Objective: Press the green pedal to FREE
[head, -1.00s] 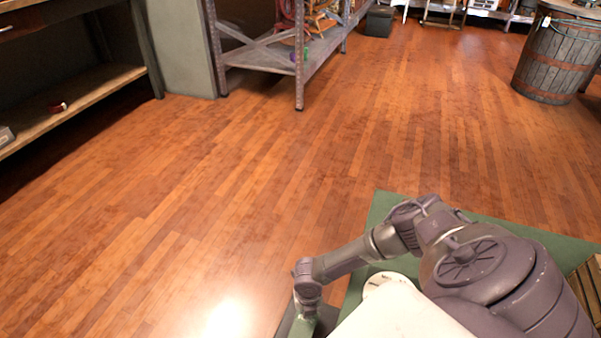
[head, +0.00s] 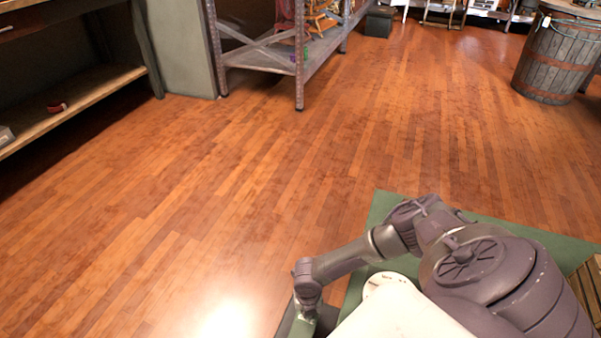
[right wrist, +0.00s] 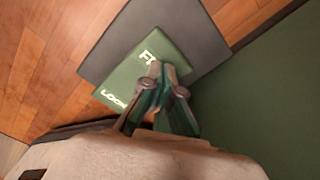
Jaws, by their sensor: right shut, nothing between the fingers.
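The green pedal (right wrist: 130,92) shows in the right wrist view with white lettering: "LOCK" at its lower left end and "FR", the start of a partly covered word, at its upper end. It sits on a dark grey base plate (right wrist: 195,30). My right gripper (right wrist: 165,75) is shut and empty, its fingertips over the pedal's "FR" end and covering the rest of that word. I cannot tell whether the tips touch the pedal. In the head view my right arm reaches down to the bottom edge, where its gripper is not clear. My left gripper is not in view.
A dark green surface (head: 382,208) lies beneath my arm and fills the right of the wrist view. The wooden floor (head: 220,200) ahead is clear. A metal shelf (head: 300,75), a wooden shelf (head: 90,95) and a barrel (head: 555,60) stand farther back.

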